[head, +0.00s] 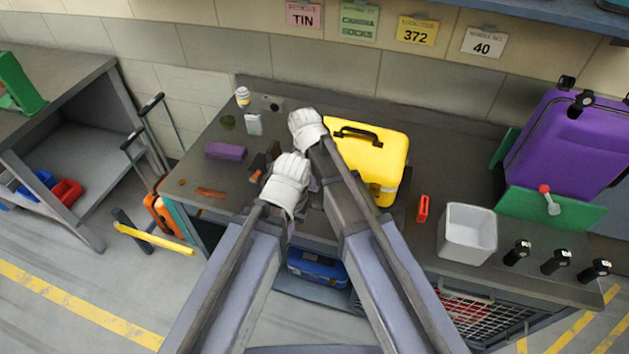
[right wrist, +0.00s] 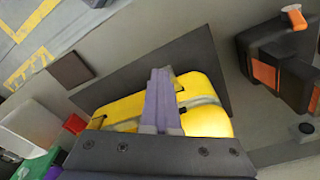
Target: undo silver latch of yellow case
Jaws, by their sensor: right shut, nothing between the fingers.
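The yellow case (head: 372,150) stands closed on the dark bench, its black handle (head: 358,133) on top. It also shows in the right wrist view (right wrist: 205,120), partly behind my fingers. A grey strip runs along the case there. I cannot make out the silver latch in either view. My right gripper (head: 307,128) is at the left end of the case. Its fingers (right wrist: 160,85) are shut and empty, in front of the case; whether they touch it I cannot tell.
A purple block (head: 225,151), a white box (head: 254,124) and a small jar (head: 243,97) lie on the bench's left. A red item (head: 423,208), a white bin (head: 467,234) and a purple suitcase (head: 575,143) are right of the case. My two arms are close together.

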